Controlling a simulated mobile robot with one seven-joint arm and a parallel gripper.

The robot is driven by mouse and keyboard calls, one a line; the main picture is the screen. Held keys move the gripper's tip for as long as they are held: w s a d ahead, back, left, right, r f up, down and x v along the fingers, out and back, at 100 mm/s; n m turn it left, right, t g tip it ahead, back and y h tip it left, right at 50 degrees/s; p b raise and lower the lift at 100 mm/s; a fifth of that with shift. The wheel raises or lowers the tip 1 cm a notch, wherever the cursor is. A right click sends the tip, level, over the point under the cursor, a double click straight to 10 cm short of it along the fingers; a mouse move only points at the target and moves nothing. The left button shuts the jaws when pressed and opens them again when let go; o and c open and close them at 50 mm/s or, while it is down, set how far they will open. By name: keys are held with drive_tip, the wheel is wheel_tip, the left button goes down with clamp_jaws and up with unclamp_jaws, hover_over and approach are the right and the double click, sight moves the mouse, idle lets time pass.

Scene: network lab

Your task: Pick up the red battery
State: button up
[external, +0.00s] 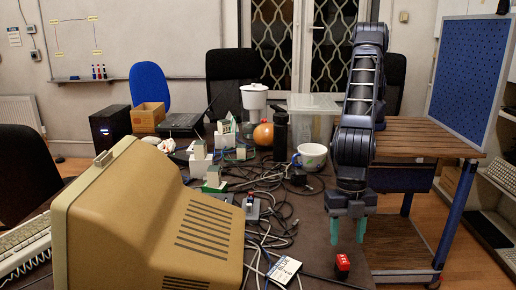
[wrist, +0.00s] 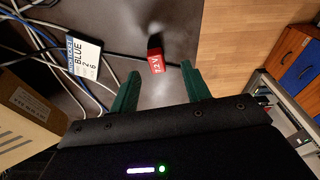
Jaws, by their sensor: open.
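The red battery (external: 342,264) stands near the front right edge of the dark table in the external view, with a dark upper part. In the wrist view the red battery (wrist: 156,62) shows white lettering that looks like 7.2 V. My gripper (external: 348,230) points down above the table, with two green fingers spread apart. In the wrist view my gripper (wrist: 158,85) is open and empty. The battery lies ahead of and between the fingertips in that view, apart from both. In the external view it sits below the fingers.
A white card reading BLUE (external: 285,270) lies left of the battery, also seen in the wrist view (wrist: 84,56). Cables (external: 262,228) run across the table. A beige monitor (external: 150,225) fills the front left. A white mug (external: 311,156) stands further back. The table's right edge is close to the battery.

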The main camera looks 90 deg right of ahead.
sight(343, 258)
drive_tip(key=shift+w+a+f, duration=0.1)
drive_tip(key=shift+a+f, duration=0.25)
drive_tip(key=shift+f, duration=0.8)
drive_tip(key=shift+w+a+f, duration=0.1)
drive_tip(key=shift+a+f, duration=0.25)
drive_tip(key=shift+f, duration=0.85)
drive_tip(key=shift+w+a+f, duration=0.1)
drive_tip(key=shift+a+f, duration=0.25)
drive_tip(key=shift+f, duration=0.8)
drive_tip(key=shift+c, duration=0.5)
clamp_jaws()
